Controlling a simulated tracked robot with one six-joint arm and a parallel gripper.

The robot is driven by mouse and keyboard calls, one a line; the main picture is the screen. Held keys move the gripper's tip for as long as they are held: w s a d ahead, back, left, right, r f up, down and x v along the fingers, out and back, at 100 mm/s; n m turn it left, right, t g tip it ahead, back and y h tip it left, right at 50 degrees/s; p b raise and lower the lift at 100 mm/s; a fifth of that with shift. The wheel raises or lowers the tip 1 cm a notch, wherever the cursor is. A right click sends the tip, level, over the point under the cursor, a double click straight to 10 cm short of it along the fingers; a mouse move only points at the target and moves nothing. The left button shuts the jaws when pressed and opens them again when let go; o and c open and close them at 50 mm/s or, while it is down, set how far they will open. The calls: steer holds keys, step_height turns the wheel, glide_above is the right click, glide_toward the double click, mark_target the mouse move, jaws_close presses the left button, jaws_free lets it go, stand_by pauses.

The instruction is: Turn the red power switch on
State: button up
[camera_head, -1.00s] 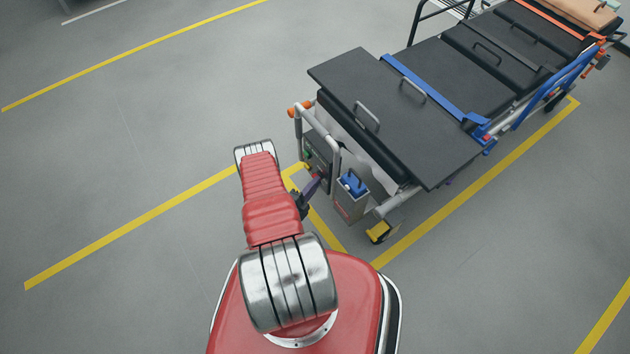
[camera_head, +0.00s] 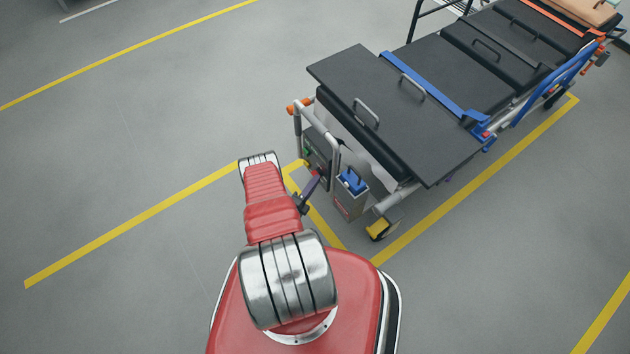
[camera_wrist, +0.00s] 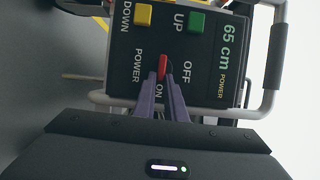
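The red power switch (camera_wrist: 163,64) is a small red lever on a black control panel (camera_wrist: 212,88), between the ON and OFF labels in the wrist view. My gripper's (camera_wrist: 162,74) purple fingers stand close on either side of the lever and appear shut on it. The fingertips partly cover its base, so its exact position is hard to read. In the head view my gripper (camera_head: 317,181) reaches the panel (camera_head: 317,152) at the bed's near end; the switch is too small to make out there.
A yellow DOWN button (camera_wrist: 143,15) and a green UP button (camera_wrist: 196,22) sit beside the switch. A grey tubular rail (camera_wrist: 271,60) frames the panel. A grey box with a blue top (camera_head: 352,181) hangs beside it. The wheeled bed (camera_head: 400,115) stands beyond; floor at left is clear.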

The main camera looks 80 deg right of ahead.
steer(key=o, duration=0.4)
steer(key=shift+a+f, duration=0.1)
steer(key=shift+o, duration=0.2)
steer(key=shift+r, duration=5)
